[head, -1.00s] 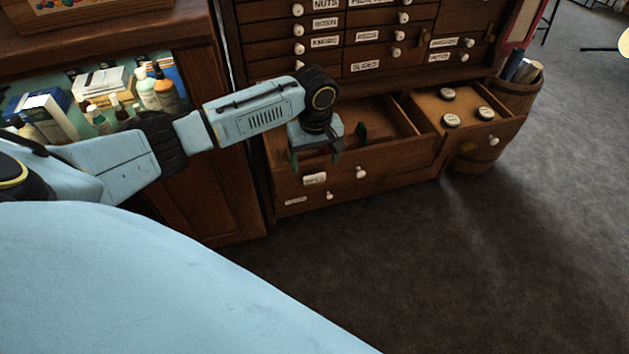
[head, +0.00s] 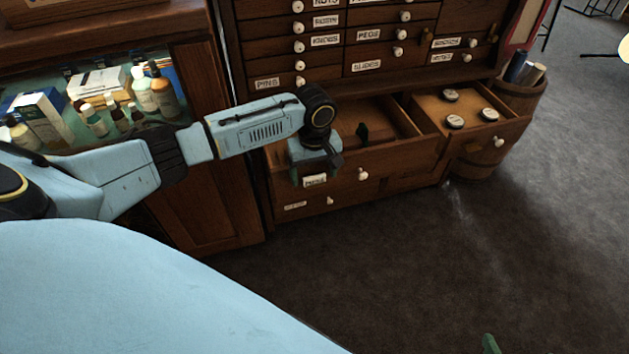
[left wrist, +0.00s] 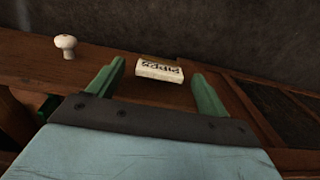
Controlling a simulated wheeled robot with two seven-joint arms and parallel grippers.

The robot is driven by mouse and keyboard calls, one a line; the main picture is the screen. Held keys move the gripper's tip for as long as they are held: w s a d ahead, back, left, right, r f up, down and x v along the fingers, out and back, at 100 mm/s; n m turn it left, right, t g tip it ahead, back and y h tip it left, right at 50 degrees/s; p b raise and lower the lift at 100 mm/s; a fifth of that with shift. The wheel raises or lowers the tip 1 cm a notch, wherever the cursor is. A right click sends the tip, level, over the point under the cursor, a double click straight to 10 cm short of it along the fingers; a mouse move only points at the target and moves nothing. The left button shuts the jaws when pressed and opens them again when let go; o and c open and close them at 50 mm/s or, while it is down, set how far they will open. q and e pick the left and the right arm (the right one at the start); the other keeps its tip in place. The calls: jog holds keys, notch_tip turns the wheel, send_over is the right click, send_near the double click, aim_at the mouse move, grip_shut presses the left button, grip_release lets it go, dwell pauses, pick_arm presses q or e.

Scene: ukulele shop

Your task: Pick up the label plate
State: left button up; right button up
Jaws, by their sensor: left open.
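The label plate (head: 315,181) is a small white plate with dark lettering on the front of the open lower-left drawer (head: 400,158). In the left wrist view the label plate (left wrist: 160,69) lies between the tips of my two green fingers, its lettering upside down. My left gripper (head: 316,171) is open at the drawer front, just above the plate in the head view. In the left wrist view a gap shows between the plate and each finger. A green tip (head: 490,344), seemingly of my right gripper, shows at the bottom edge; its jaws are mostly out of view.
A white round knob (head: 362,174) sits right of the plate. The open right drawer (head: 470,135) holds round lidded tins. Bottles and boxes fill a case (head: 60,140) at left. The floor in front is clear.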

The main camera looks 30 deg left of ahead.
pick_arm(q)
jog(key=c, duration=1.1)
jog(key=shift+o, duration=0.2)
jog(key=shift+r, duration=0.1)
